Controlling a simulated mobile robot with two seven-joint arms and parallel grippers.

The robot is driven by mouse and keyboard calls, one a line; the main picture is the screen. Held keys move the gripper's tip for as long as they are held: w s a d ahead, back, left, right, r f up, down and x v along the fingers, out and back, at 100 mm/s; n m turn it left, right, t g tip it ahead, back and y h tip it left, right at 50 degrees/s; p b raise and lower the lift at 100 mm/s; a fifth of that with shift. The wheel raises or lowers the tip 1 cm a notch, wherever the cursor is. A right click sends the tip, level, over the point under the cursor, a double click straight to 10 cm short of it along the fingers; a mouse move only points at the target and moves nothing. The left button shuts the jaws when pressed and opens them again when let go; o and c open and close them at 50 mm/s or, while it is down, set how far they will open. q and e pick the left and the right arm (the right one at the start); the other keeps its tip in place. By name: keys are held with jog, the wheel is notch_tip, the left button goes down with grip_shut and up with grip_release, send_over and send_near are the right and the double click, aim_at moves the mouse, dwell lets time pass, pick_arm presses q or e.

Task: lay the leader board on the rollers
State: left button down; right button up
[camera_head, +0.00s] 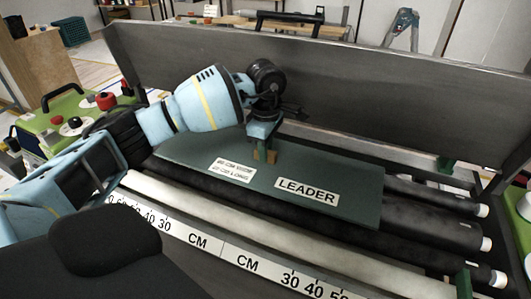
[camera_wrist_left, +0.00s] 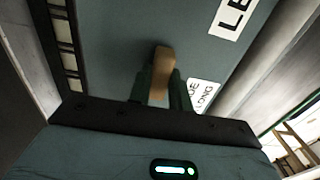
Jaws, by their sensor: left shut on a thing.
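The leader board (camera_head: 215,147) is a flat grey-green panel with a white LEADER label and a smaller label. It lies lengthwise over the dark rollers (camera_head: 432,222); I cannot tell whether it touches them or hangs just above. My left gripper (camera_head: 264,152) is shut on the wooden handle (camera_head: 271,157) on the board's top. The left wrist view shows the handle (camera_wrist_left: 162,72) between the green fingers, with the board (camera_wrist_left: 120,40) filling much of the picture. My right gripper is not in view.
A white roller (camera_head: 285,232) and a CM scale (camera_head: 220,248) run along the front. A tall dark panel (camera_head: 330,85) stands behind the board. A green machine end with red knobs (camera_head: 80,117) is at the left. Dark rollers show bare to the board's right.

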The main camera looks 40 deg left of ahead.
pick_arm(q)
jog(key=shift+f, duration=0.7)
jog(key=shift+f, duration=0.2)
jog(key=c, duration=1.3)
grip_release()
jog(key=shift+r, duration=0.15)
notch_tip(320, 180, up, 12)
jog(key=shift+r, duration=0.1)
